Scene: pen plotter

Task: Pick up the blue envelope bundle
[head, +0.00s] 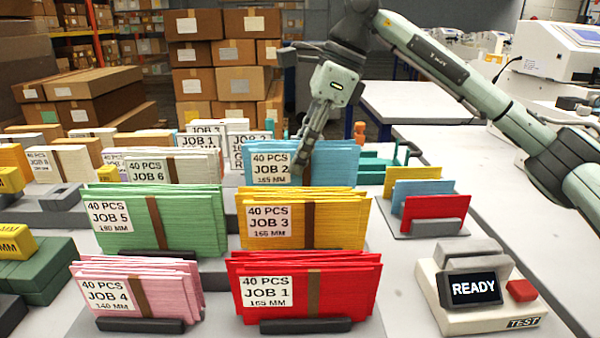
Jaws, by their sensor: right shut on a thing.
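The blue envelope bundle (338,163), labelled JOB 2, stands upright in the row behind the yellow JOB 3 bundle (338,221). My right gripper (303,163) reaches down onto it from above, just right of its white label. The gripper is shut on the bundle, with its fingers at the bundle's upper part. The bundle's lower edge is hidden behind the yellow envelopes. My left gripper is not in view.
Green (150,222), pink (140,290) and red (305,288) bundles stand close in front and to the left. A small rack (437,231) of yellow, blue and red envelopes and a READY device (485,315) stand right.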

